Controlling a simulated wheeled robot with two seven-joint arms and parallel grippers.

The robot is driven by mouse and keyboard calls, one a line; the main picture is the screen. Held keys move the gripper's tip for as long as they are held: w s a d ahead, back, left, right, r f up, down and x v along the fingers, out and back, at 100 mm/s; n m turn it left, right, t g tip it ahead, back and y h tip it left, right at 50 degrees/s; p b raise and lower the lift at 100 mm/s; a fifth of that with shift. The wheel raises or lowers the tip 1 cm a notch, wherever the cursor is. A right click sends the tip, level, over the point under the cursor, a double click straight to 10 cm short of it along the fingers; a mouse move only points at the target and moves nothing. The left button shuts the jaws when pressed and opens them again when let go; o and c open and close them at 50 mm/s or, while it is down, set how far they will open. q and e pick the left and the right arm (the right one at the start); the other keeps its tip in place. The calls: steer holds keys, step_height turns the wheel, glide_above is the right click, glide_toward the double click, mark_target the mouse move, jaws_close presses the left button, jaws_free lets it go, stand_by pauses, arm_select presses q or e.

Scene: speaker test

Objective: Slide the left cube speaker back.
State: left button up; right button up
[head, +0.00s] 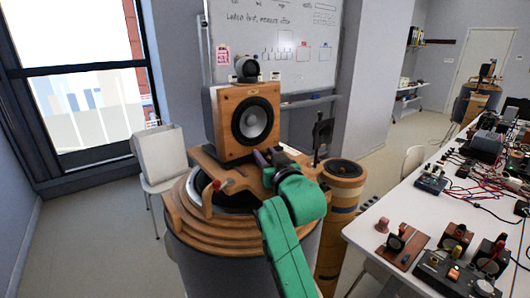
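A cube speaker (225,125) with a wooden box and a round grey cone stands upright on a round, stepped wooden stand (222,242). No second cube speaker shows clearly beside it. My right gripper (264,158), on a green arm, is at the speaker's lower right front corner. Its dark fingers are small and seen from behind, so I cannot tell whether they are open or touch the box. The arm hides part of the stand's right side. My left gripper is not in view.
A small dark round device (246,68) sits on top of the speaker. A red-tipped lever (215,185) is at the stand's left front. A wooden cylinder (343,185) stands to the right. A white table (385,212) with cables and devices fills the right. A white chair (160,155) is behind left.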

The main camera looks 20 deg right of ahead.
steer(key=shift+o, duration=0.2)
steer(key=shift+w, duration=0.1)
steer(key=shift+w+a, duration=0.1)
steer(key=shift+w, duration=0.1)
steer(key=shift+s, duration=0.25)
steer(key=s, duration=1)
steer(key=shift+s+d+p, duration=0.15)
steer(key=shift+d+p, duration=0.15)
steer(key=shift+d, duration=0.05)
arm_select(q)
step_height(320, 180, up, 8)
steer(key=p, duration=0.7)
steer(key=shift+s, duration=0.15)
arm_select(e)
steer(key=shift+s+d, duration=0.15)
steer(key=shift+s, duration=1.75)
